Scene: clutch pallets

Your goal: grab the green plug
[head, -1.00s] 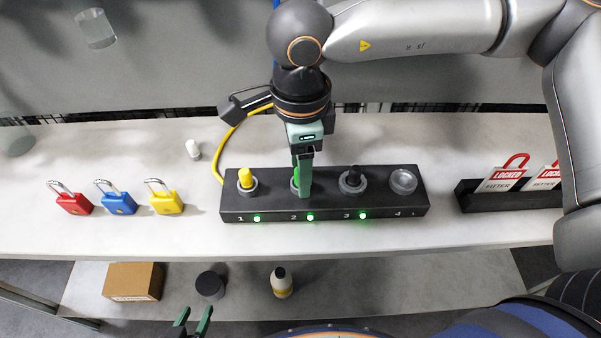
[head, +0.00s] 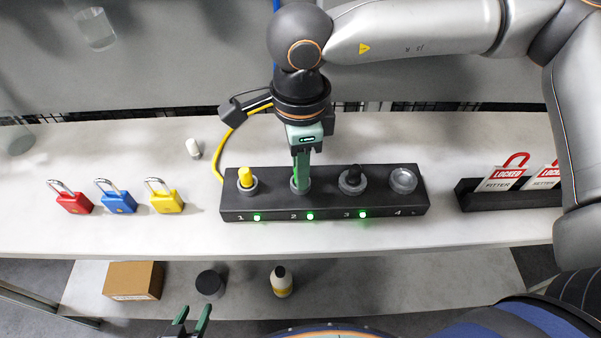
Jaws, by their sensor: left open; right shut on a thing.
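The green plug sits at socket 2 (head: 301,187) of the black socket block (head: 270,208). It is hidden behind the fingers of my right gripper (head: 301,180). That gripper points down over socket 2 and is shut on the green plug. A yellow plug (head: 245,176) stands in socket 1 and a black plug (head: 353,174) in socket 3. Socket 4 (head: 404,180) holds no coloured plug.
Red (head: 74,202), blue (head: 121,203) and yellow (head: 165,201) padlocks lie left of the block. A white cap (head: 193,148) lies behind. A rack with red tags (head: 500,180) stands right. A yellow cable (head: 222,150) runs behind the block. A box (head: 133,280) sits on the lower shelf.

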